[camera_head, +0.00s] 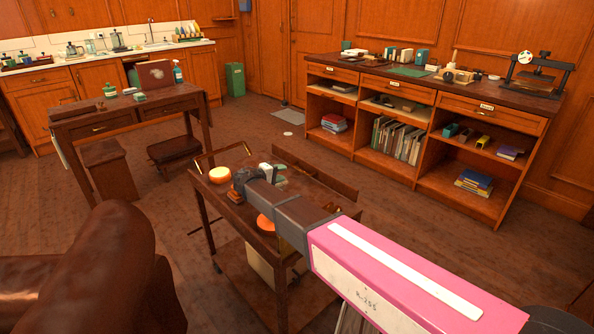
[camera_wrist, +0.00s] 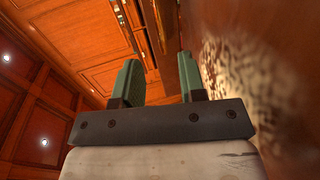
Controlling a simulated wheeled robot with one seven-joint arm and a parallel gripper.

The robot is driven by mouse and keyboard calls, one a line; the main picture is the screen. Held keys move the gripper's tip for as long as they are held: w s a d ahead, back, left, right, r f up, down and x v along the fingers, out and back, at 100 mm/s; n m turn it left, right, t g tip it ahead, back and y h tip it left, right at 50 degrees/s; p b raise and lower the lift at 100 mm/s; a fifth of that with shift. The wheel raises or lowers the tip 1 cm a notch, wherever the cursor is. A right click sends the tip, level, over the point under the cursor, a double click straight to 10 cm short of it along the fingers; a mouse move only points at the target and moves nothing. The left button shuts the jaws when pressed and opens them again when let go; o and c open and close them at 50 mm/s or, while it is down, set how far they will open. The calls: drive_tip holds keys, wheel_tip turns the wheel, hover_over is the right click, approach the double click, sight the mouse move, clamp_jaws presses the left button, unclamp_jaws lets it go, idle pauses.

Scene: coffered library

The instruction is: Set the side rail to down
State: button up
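A small wooden trolley (camera_head: 210,196) stands in the middle of the head view. A thin rail with a light top bar (camera_head: 226,151) stands raised at its far left end. A long dark wooden board (camera_head: 316,172) runs along its far right edge; I cannot tell for sure which of these is the side rail. My arm reaches over the trolley and hides part of its top. In the wrist view my gripper (camera_wrist: 159,82) has two green fingers set apart, with nothing seen between them. I cannot tell whether it touches anything.
An orange-and-white round pot (camera_head: 219,175) sits on the trolley near the rail. A brown armchair (camera_head: 90,270) fills the lower left. A desk (camera_head: 130,119) stands behind it. Open shelves (camera_head: 421,150) line the right wall. The floor between the desk and shelves is mostly clear.

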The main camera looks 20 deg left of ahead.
drive_tip(key=x, duration=0.9)
drive_tip(key=shift+w+d, duration=0.1)
drive_tip(key=shift+w, duration=0.1)
clamp_jaws()
